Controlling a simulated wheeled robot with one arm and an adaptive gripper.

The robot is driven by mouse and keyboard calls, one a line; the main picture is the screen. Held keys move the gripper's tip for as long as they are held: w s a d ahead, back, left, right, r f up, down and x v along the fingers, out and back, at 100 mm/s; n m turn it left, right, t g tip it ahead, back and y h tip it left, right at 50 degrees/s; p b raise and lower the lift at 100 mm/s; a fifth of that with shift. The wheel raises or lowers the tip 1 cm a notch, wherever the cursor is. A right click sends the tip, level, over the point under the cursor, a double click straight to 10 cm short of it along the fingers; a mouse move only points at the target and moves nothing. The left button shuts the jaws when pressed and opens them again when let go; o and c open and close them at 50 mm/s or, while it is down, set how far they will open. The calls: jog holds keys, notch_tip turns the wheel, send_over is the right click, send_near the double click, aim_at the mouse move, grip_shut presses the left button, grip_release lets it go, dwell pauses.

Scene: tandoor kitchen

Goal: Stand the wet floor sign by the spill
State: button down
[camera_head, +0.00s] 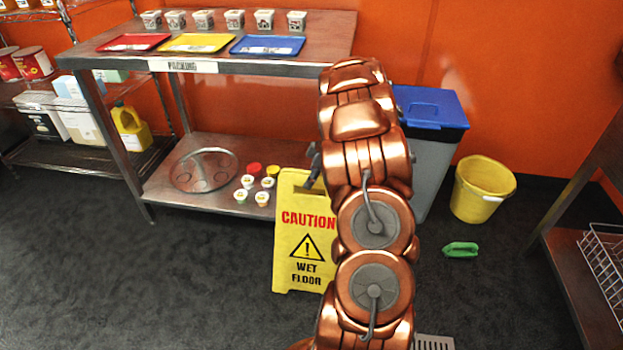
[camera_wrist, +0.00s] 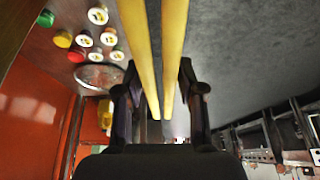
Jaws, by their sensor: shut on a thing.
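The yellow wet floor sign (camera_head: 290,245) is upright in the head view, in front of the packing table's lower shelf, its right side hidden by my copper arm. I cannot tell whether its feet touch the floor. My gripper (camera_wrist: 160,95) is shut on the sign; in the wrist view the sign's two yellow panels (camera_wrist: 137,40) run between my fingers. In the head view only a little of the gripper shows at the sign's top edge. I cannot make out a spill on the dark floor in either view.
The packing table (camera_head: 120,125) stands behind the sign, with trays on top and small tubs on its lower shelf. A grey bin with a blue lid (camera_head: 432,108), a yellow bucket (camera_head: 482,190) and a green object (camera_head: 460,249) are to the right. The front-left floor is clear.

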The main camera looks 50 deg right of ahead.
jog(key=shift+r, duration=0.1)
jog(key=c, duration=0.7)
grip_release()
jog(key=p+v, duration=0.3)
jog(key=v, duration=0.9)
